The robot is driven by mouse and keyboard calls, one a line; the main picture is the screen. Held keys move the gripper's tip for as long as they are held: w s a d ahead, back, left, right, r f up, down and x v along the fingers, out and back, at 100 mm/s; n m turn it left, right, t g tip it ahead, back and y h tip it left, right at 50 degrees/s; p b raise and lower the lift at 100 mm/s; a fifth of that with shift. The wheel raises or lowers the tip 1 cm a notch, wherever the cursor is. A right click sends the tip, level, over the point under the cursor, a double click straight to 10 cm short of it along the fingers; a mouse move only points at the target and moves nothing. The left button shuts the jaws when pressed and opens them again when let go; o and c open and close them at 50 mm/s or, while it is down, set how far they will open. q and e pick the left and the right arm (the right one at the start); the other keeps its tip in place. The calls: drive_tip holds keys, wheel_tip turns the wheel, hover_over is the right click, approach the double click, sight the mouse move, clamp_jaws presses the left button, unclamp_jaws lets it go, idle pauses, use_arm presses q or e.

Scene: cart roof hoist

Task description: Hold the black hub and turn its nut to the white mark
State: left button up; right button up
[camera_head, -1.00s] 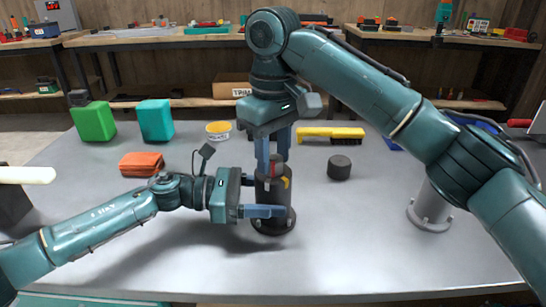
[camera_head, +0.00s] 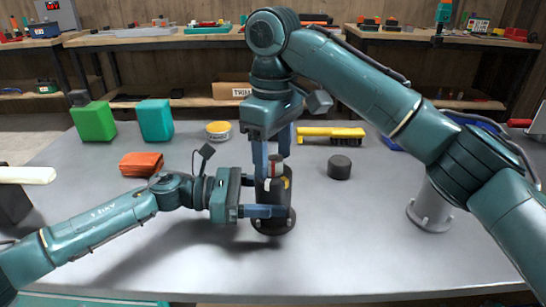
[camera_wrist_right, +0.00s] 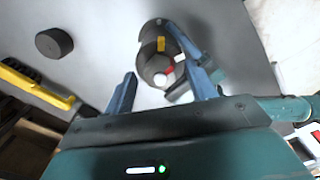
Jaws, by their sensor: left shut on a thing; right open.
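The black hub (camera_head: 273,222) stands upright on its flanged base on the grey table. My left gripper (camera_head: 264,200) is shut on the hub from the left, low on its body. A dark nut (camera_wrist_right: 152,66) sits on top of the hub, with red and white patches showing. A yellow mark (camera_wrist_right: 161,43) shows on the hub beside the nut, and also in the head view (camera_head: 286,183). My right gripper (camera_head: 272,157) points down from above and is open, its fingers on either side of the nut. The fingers partly hide the nut in the head view.
A black cylinder (camera_head: 339,167) and a yellow brush (camera_head: 331,135) lie right of the hub. An orange block (camera_head: 141,163), a yellow-rimmed tin (camera_head: 218,131), a teal block (camera_head: 155,120) and a green block (camera_head: 93,121) stand to the left. The front of the table is clear.

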drive_tip(key=shift+n, duration=1.1)
drive_tip(key=shift+n, duration=1.2)
drive_tip(key=shift+n, duration=1.1)
drive_tip(key=shift+c, duration=0.3)
drive_tip(key=c, duration=0.8)
